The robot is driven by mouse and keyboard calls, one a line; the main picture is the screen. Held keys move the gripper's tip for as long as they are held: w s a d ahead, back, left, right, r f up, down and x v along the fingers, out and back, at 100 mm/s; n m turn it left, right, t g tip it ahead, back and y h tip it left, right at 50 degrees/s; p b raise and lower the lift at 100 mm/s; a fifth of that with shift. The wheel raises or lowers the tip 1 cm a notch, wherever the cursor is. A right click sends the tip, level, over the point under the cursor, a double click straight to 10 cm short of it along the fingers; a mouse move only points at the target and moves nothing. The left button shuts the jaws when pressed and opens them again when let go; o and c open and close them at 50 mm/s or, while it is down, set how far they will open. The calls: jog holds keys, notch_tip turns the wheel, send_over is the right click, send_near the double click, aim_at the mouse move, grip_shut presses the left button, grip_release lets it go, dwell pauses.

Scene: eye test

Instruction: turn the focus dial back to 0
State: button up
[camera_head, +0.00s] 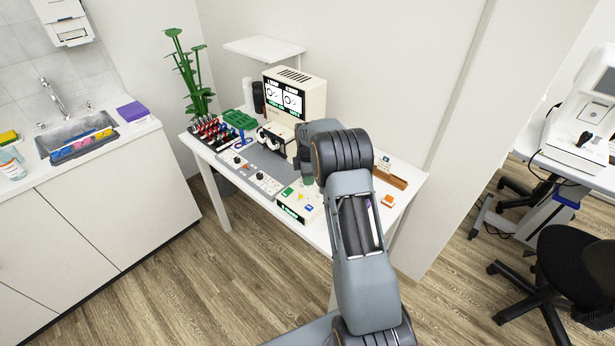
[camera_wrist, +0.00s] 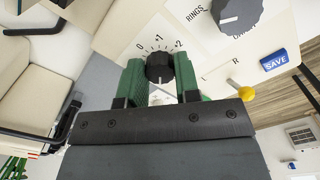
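A black round dial (camera_wrist: 159,68) sits on a white panel in the wrist view. The marks 0, +1 and +2 are printed around its far side. I take it for the focus dial; its name is not readable. My gripper (camera_wrist: 158,65) has a green finger on each side of the dial, and both seem to touch it. A light mark shows on the dial's near side, but I cannot tell its exact setting. In the head view my gripper (camera_head: 306,170) is at the device with the screen (camera_head: 310,98), and my arm hides the dial there.
A grey RINGS dial (camera_wrist: 238,12), a blue SAVE button (camera_wrist: 273,60) and a yellow knob (camera_wrist: 246,93) are close on the right in the wrist view. The white table (camera_head: 400,207) also holds a control panel (camera_head: 255,178), a rack (camera_head: 212,132) and a wooden tray (camera_head: 390,178).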

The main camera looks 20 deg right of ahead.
jog(key=c, duration=0.4)
jog(key=m+b, duration=0.1)
jog(key=m, duration=0.5)
jog(key=shift+m, duration=0.3)
jog(key=m+b, duration=0.1)
jog(key=m, duration=1.1)
jog(key=shift+m, duration=0.4)
jog(key=m, duration=0.6)
jog(key=shift+m+b, duration=0.3)
jog(key=shift+b, duration=0.05)
jog(key=shift+r+m, duration=0.1)
jog(key=shift+m, duration=0.2)
